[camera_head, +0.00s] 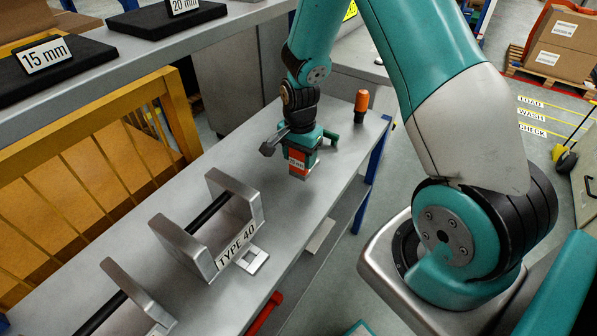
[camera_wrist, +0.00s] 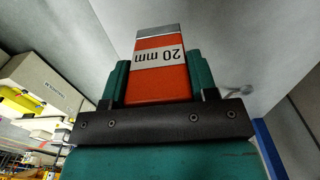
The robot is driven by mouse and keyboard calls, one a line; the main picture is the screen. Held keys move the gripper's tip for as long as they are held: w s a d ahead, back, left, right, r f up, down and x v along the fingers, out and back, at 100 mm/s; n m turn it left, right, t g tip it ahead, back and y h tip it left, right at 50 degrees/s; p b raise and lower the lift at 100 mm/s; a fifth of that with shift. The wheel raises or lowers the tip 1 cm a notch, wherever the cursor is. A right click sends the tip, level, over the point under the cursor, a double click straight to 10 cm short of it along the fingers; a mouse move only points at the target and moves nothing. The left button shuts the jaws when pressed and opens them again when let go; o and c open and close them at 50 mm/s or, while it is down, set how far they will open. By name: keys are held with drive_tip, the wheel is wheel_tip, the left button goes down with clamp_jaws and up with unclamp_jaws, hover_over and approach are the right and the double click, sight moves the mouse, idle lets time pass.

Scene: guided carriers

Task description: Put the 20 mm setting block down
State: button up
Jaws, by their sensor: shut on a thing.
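An orange block with a white "20 mm" label (camera_wrist: 160,62) and a grey metal end is held between the teal fingers of my gripper (camera_wrist: 158,80) in the wrist view. In the head view the 20 mm setting block (camera_head: 297,160) shows small in my gripper (camera_head: 301,158), over the grey bench (camera_head: 335,190). Whether its underside touches the bench cannot be told. A black pad with a "20 mm" sign (camera_head: 160,22) lies on the upper left shelf. Next to it is a black pad with a "15 mm" sign (camera_head: 50,72).
A grey "TYPE 40" fixture (camera_head: 208,262) with a black rod stands left of my gripper. An orange-topped cylinder (camera_head: 361,101) stands at the bench's far right. A yellow barred frame (camera_head: 100,155) lies between shelf and bench.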

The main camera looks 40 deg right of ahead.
sight(300, 174)
drive_tip(key=shift+f+p, duration=0.35)
drive_tip(key=shift+f, duration=2.8)
drive_tip(key=shift+f, duration=0.1)
drive_tip(key=o, duration=1.3)
wheel_tip(300, 174, up, 12)
drive_tip(key=shift+r+b, duration=0.1)
drive_tip(key=shift+b, duration=1)
drive_tip(key=s+a+r+n+y, duration=0.2)
drive_tip(key=s+a+r+n, duration=0.5)
drive_tip(key=a+r+n, duration=0.35)
drive_tip(key=s+a+r+n, duration=0.2)
drive_tip(key=s+a+n, duration=0.1)
drive_tip(key=s, duration=0.1)
drive_tip(key=s+a+r+n+y, duration=0.1)
drive_tip(key=s+a+r+n, duration=0.2)
drive_tip(key=s+n, duration=0.1)
drive_tip(key=s+a+r+n+y, duration=0.1)
drive_tip(key=s+a+r+n, duration=0.1)
drive_tip(key=s, duration=0.4)
drive_tip(key=shift+s+a+r+n, duration=0.15)
drive_tip(key=shift+a+n, duration=0.3)
drive_tip(key=shift+a, duration=0.05)
drive_tip(key=shift+s+a+r+n, duration=0.1)
drive_tip(key=shift+a+n, duration=0.3)
drive_tip(key=shift+a, duration=0.05)
